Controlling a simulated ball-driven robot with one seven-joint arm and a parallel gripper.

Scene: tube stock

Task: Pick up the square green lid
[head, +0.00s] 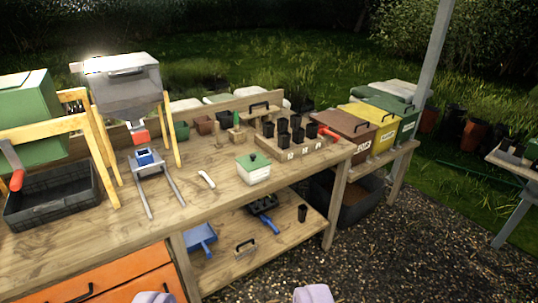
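The square green lid (253,161) has a small dark knob on top. It sits on a small cream box (254,175) near the front edge of the wooden bench, right of the picture's middle left. My gripper (233,296) shows only as two pale lilac fingertips at the bottom edge, wide apart with nothing seen between them. It is apart from the lid, which lies higher in the picture. The rest of my gripper is out of view.
The bench (225,192) holds a wooden tray of black pots (290,155) right of the box and a white curved piece (206,179) left of it. A grey hopper (125,85) on wooden legs stands left. A lower shelf (280,240) holds a blue dustpan (200,238).

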